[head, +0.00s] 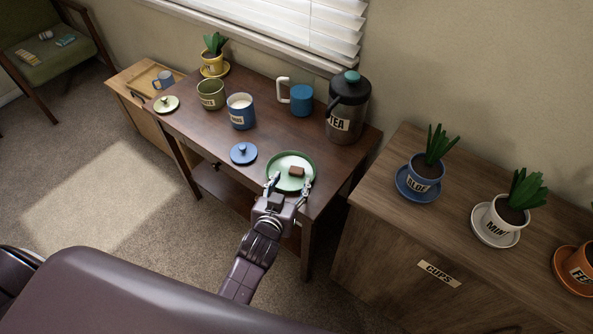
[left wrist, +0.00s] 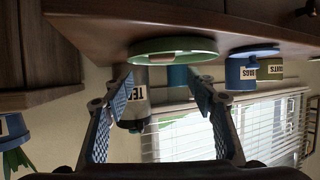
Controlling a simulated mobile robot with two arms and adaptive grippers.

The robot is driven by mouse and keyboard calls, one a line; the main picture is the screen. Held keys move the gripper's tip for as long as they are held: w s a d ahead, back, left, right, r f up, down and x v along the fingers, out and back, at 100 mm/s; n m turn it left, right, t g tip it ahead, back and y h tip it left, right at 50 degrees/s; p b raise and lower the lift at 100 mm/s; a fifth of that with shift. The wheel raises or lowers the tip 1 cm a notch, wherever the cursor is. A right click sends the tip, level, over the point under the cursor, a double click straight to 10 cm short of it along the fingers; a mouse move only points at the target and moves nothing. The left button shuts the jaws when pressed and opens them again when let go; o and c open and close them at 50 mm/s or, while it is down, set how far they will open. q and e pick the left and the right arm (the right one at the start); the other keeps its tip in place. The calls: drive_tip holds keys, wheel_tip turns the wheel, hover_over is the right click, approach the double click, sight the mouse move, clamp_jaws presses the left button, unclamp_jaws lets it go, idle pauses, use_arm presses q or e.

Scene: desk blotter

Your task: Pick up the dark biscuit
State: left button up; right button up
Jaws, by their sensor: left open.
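The dark biscuit (head: 296,171) is a small brown block lying on the green plate (head: 276,160) at the front right of the dark wooden table. My left gripper (head: 291,183) is open and empty, its fingers spread at the plate's near edge, with the biscuit just beyond and between them. In the left wrist view, which is upside down, the open fingers (left wrist: 160,80) point toward the green plate (left wrist: 150,47). A small brownish patch at its rim there may be the biscuit. My right gripper is not in view.
A blue lid (head: 243,153) lies left of the plate. Behind stand a blue-and-white canister (head: 241,117), a green pot (head: 211,101), a blue mug (head: 301,99) and a tall TEA pot (head: 347,112). A cabinet with potted plants (head: 424,170) stands at right.

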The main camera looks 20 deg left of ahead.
sight(297, 169)
use_arm(q)
drive_tip(key=x, duration=0.7)
drive_tip(key=shift+w+a+f, duration=0.1)
drive_tip(key=shift+a+f, duration=0.1)
drive_tip(key=shift+f, duration=0.15)
drive_tip(key=shift+c, duration=0.4)
drive_tip(key=c, duration=0.8)
